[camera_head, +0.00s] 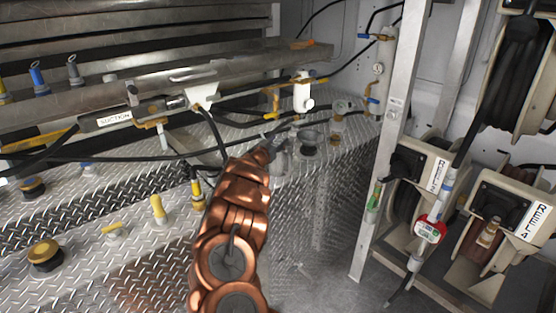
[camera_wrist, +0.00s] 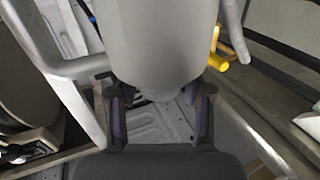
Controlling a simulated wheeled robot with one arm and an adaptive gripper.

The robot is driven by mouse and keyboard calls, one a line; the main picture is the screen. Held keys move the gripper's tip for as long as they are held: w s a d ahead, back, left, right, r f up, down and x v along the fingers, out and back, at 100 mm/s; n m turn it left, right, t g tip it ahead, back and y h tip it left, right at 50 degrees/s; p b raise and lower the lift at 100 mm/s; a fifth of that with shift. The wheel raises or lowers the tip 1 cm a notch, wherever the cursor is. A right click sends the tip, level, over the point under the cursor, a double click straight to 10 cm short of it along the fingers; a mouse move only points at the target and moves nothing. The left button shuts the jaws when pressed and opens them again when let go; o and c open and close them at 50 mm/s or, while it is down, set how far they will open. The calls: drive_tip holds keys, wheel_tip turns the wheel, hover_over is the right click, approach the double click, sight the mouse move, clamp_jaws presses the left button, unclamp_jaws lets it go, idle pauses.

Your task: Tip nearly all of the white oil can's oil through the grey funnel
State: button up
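A white body (camera_head: 303,91), which I take for the white oil can, is near the deck's far end, roughly upright in the head view. In the wrist view a large pale can body (camera_wrist: 160,40) fills the space beyond and between my fingers. My gripper (camera_wrist: 160,112) has a finger at each side of its lower end, seemingly in contact. In the head view my gripper (camera_head: 274,140) is small and partly lost among hoses. A grey cup shape (camera_head: 311,136), probably the grey funnel, is on the deck just right of my gripper. Its inside and any oil cannot be made out.
A metal shelf (camera_head: 170,85) with hoses and a yellow valve (camera_head: 274,101) lies left of the can. A similar grey round fitting (camera_head: 343,104) stands farther right. A metal post (camera_head: 385,140) and hose reels (camera_head: 490,225) bound the right side. Capped ports (camera_head: 45,254) dot the deck.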

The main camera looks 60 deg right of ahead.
drive_tip(key=shift+f, duration=0.1)
drive_tip(key=c, duration=0.8)
drive_tip(key=shift+s, duration=0.1)
clamp_jaws()
drive_tip(key=shift+f, duration=0.2)
drive_tip(key=shift+r, duration=0.1)
